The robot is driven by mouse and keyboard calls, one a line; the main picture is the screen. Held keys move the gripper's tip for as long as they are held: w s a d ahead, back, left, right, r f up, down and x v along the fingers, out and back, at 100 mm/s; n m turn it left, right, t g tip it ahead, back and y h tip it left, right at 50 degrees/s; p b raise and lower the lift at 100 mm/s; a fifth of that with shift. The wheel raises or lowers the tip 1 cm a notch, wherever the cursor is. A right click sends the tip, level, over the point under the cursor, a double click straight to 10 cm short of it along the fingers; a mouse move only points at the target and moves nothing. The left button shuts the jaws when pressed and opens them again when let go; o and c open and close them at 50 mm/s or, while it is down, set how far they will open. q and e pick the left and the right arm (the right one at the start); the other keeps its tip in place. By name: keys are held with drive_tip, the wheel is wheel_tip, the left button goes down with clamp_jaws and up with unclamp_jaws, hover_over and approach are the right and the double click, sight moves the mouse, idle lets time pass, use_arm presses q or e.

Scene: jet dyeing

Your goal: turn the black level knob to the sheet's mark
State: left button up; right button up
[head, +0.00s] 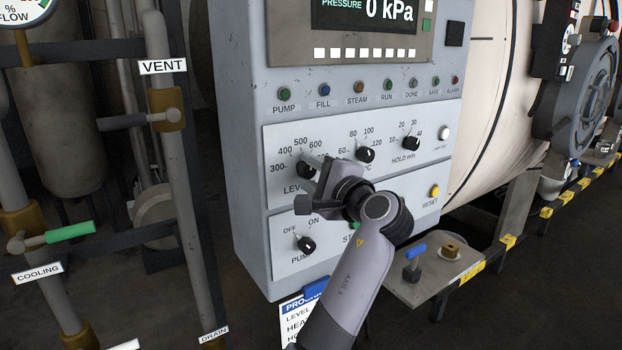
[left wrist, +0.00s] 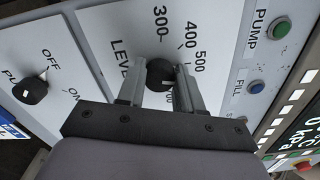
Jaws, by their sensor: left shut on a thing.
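The black level knob (head: 305,170) is on the white control panel, with a scale reading 300, 400, 500, 600 around it. My left gripper (head: 312,172) reaches it from the front and partly hides it and its label. In the left wrist view the knob (left wrist: 160,74) sits between the two fingers of my left gripper (left wrist: 161,82), which is shut on it. A small white mark shows on the knob's lower side there; the numbers beside it are partly covered. The program sheet (head: 296,325) hangs below the panel; my arm hides part of it, and its level mark cannot be read.
Close by are the pump knob (head: 305,244), a middle knob (head: 365,154) and the hold knob (head: 411,142). A yellow reset button (head: 434,191) is at the right. A small shelf (head: 425,285) with a blue-handled part juts out below right. Pipes with valves stand left.

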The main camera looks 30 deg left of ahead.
use_arm(q)
drive_tip(key=shift+n+b, duration=0.45)
drive_tip(key=shift+n, duration=0.95)
drive_tip(key=o, duration=1)
drive_tip(key=shift+o, duration=0.2)
